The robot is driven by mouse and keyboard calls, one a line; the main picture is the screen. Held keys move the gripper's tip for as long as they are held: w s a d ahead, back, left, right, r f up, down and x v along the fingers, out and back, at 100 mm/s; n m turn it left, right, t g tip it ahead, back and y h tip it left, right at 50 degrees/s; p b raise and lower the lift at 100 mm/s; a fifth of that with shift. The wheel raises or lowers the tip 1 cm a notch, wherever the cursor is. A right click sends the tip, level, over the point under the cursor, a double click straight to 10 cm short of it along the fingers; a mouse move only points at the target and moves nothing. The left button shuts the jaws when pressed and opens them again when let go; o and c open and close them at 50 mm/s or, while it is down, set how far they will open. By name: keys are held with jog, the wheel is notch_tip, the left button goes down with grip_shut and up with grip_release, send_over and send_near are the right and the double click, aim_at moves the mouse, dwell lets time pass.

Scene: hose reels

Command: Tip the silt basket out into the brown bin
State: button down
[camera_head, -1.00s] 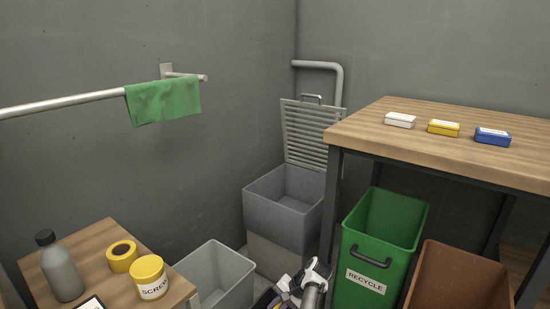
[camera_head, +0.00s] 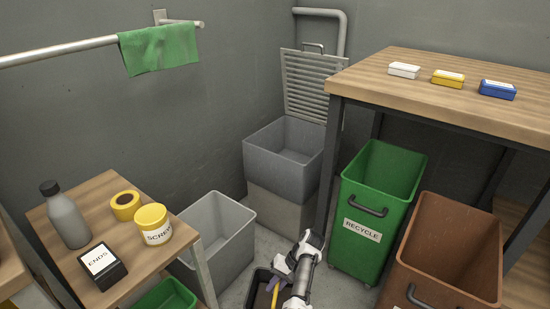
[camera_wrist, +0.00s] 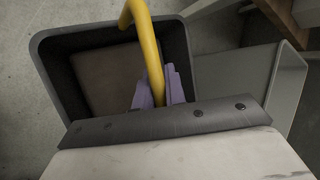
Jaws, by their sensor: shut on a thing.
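The silt basket (camera_head: 260,287) is a dark, open-topped box low in the head view, partly cut off by the bottom edge. In the wrist view, its dark rim (camera_wrist: 57,75) surrounds a flat brown fill (camera_wrist: 108,78). A yellow handle (camera_wrist: 147,45) arches over it. My gripper (camera_wrist: 160,88) has purple fingers shut on this handle; it also shows small in the head view (camera_head: 271,284). The basket looks roughly upright. The brown bin (camera_head: 450,245) stands open at the lower right, to the right of my gripper, with a dark front handle.
A green RECYCLE bin (camera_head: 375,205) stands between my arm and the brown bin. A grey bin (camera_head: 222,240) and a grey open box with a raised slatted lid (camera_head: 288,160) are behind. A wooden table (camera_head: 440,85) overhangs at right; a small table (camera_head: 95,195) holds several items at left.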

jog(key=s+r+p, duration=0.4)
jog(key=r+p, duration=0.3)
jog(key=p, duration=0.1)
jog(key=s+r+p, duration=0.4)
jog(key=r+p, duration=0.3)
jog(key=p, duration=0.1)
jog(key=shift+s+p, duration=0.25)
jog(key=shift+p, duration=0.1)
